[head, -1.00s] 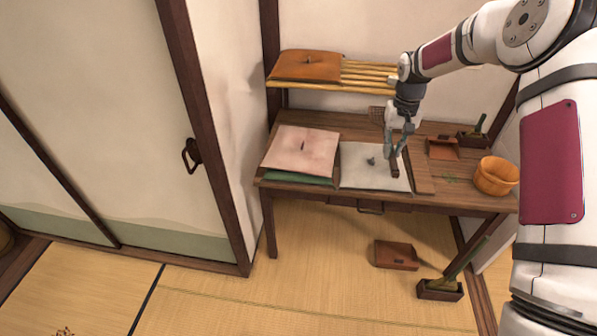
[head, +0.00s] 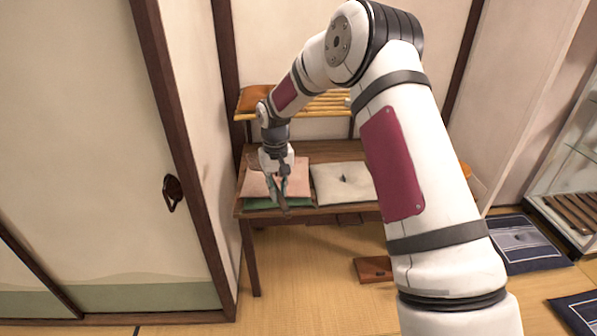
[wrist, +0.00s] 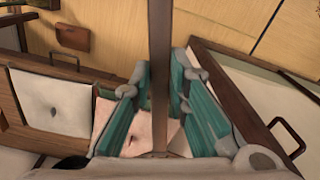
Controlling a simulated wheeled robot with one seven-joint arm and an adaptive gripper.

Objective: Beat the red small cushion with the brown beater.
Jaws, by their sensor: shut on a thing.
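My gripper (head: 281,188) is shut on the brown beater (head: 284,204), whose long dark handle (wrist: 160,50) runs between the teal fingers in the wrist view. Only a short piece of the beater shows in the head view; its head cannot be made out. A pale pinkish-red cushion (head: 259,181) lies on a green cushion (head: 262,203) at the left end of the wooden desk. My gripper is in front of and over this pinkish cushion, partly hiding it. The pinkish cushion also shows between and below the fingers in the wrist view (wrist: 139,137). Contact with it cannot be told.
A white cushion (head: 338,191) lies to the right on the desk (head: 315,153). A slatted shelf (head: 325,106) with a rust-brown cushion (head: 253,99) is above the desk. A sliding door with frame stands close at left. A brown dustpan (head: 373,269) lies on the tatami.

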